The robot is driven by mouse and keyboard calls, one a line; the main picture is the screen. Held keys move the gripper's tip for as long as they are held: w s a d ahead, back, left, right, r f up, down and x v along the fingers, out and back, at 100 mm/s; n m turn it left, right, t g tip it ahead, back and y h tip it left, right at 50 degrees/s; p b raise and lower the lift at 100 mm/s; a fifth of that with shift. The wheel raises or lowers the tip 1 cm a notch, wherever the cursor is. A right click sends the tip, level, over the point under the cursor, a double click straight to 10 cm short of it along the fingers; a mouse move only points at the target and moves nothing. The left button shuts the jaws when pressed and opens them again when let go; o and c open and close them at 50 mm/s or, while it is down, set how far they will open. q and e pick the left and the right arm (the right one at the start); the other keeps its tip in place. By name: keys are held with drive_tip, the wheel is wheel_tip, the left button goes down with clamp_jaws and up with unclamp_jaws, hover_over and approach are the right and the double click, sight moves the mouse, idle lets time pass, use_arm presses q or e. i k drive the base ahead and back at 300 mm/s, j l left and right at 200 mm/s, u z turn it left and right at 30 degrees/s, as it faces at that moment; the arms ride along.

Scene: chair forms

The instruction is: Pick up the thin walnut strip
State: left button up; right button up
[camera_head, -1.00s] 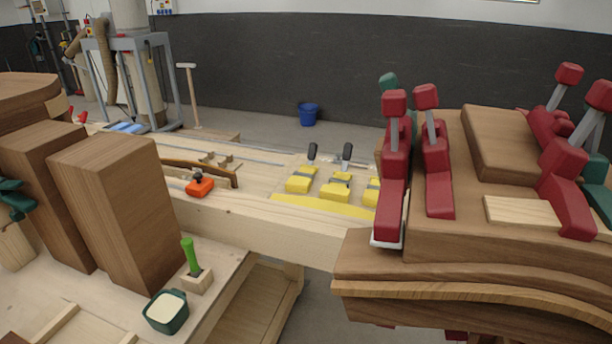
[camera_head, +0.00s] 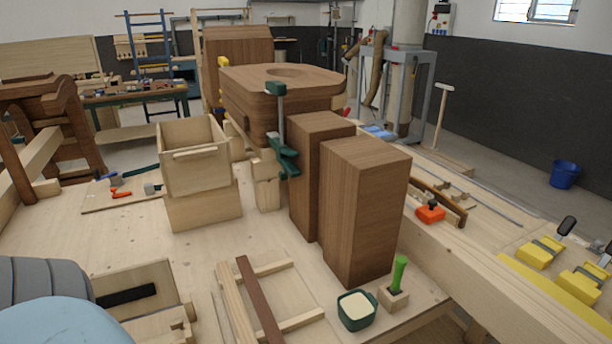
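A thin walnut strip (camera_head: 259,300) lies in the lower middle of the head view. It is dark brown and narrow, and it rests across a pale wooden frame (camera_head: 290,268) on the workbench (camera_head: 120,238). Its near end runs toward the bottom edge of the picture. A pale strip lies just to its left. Neither of my grippers shows in the view. A rounded grey and light blue part at the bottom left looks like part of my own arm.
Tall walnut blocks (camera_head: 362,215) stand behind and right of the strip. A green pot (camera_head: 357,311) and a green-handled tool (camera_head: 399,274) sit to its right. A pale open box (camera_head: 140,290) lies to its left. A stacked pale crate (camera_head: 195,160) stands farther back.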

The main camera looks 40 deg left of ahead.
sight(273, 334)
drive_tip(key=u, duration=1.7)
drive_tip(key=k+z, duration=0.25)
drive_tip(key=i+l, duration=0.05)
drive_tip(key=i, duration=0.05)
